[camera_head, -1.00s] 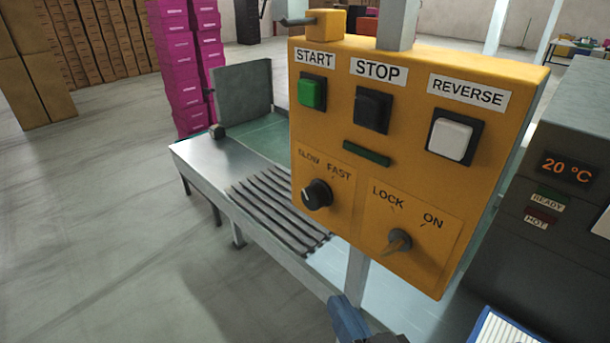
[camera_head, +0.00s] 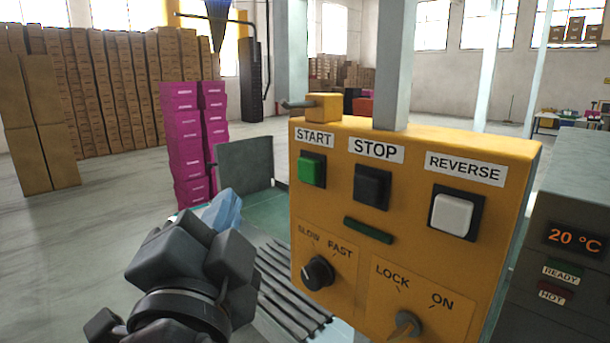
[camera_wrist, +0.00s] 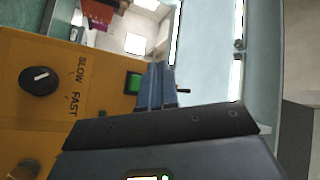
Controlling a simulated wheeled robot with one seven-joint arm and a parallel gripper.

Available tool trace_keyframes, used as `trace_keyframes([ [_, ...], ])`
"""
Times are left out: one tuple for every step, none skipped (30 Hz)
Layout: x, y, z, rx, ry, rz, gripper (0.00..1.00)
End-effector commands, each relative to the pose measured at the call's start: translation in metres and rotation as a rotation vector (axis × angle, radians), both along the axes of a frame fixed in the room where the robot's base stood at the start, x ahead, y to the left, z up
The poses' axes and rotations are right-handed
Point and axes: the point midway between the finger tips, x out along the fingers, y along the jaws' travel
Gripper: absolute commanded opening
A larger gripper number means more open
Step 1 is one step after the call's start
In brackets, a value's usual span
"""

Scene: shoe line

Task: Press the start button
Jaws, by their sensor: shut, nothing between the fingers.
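The green start button (camera_head: 312,170) sits in a dark square frame under the START label, at the upper left of the yellow control panel (camera_head: 430,250). In the wrist view the green button (camera_wrist: 133,83) shows sideways, just left of my fingers. My gripper (camera_head: 222,208) has blue fingers, shut and empty. In the head view it is left of the panel, below the button's height, with a visible gap between. The blue fingers also show in the wrist view (camera_wrist: 157,86), close beside the button in the picture. I cannot tell the depth between them.
The panel also bears a black stop button (camera_head: 371,186), a white reverse button (camera_head: 452,214), a speed knob (camera_head: 317,272) and a key switch (camera_head: 405,323). A small yellow box (camera_head: 324,107) with a rod tops the panel. Magenta boxes (camera_head: 195,140) stand behind.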

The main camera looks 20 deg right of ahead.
Motion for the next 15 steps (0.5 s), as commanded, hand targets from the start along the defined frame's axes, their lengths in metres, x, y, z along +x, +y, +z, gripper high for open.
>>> trace_keyframes([
  [-0.0002, 0.0017, 0.0043, 0.014, -0.009, -0.004, 0.00],
  [-0.0004, 0.0022, 0.0063, 0.022, -0.012, -0.006, 0.00],
  [-0.0004, 0.0027, 0.0081, 0.028, -0.016, -0.007, 0.00],
  [-0.0006, 0.0028, 0.0088, 0.031, -0.017, -0.009, 0.00],
  [-0.0006, 0.0030, 0.0092, 0.033, -0.018, -0.009, 0.00],
  [-0.0006, 0.0030, 0.0094, 0.035, -0.018, -0.009, 0.00],
  [-0.0006, 0.0030, 0.0094, 0.035, -0.018, -0.009, 0.00],
  [-0.0006, 0.0029, 0.0092, 0.034, -0.017, -0.010, 0.00],
  [-0.0006, 0.0029, 0.0092, 0.034, -0.017, -0.010, 0.00],
  [-0.0006, 0.0029, 0.0092, 0.034, -0.017, -0.010, 0.00],
  [-0.0006, 0.0029, 0.0092, 0.034, -0.017, -0.010, 0.00],
  [-0.0006, 0.0028, 0.0091, 0.034, -0.017, -0.010, 0.00],
  [-0.0006, 0.0027, 0.0091, 0.033, -0.017, -0.010, 0.00],
  [-0.0005, 0.0025, 0.0091, 0.033, -0.017, -0.010, 0.00],
  [-0.0001, 0.0019, 0.0095, 0.033, -0.017, -0.010, 0.00],
])
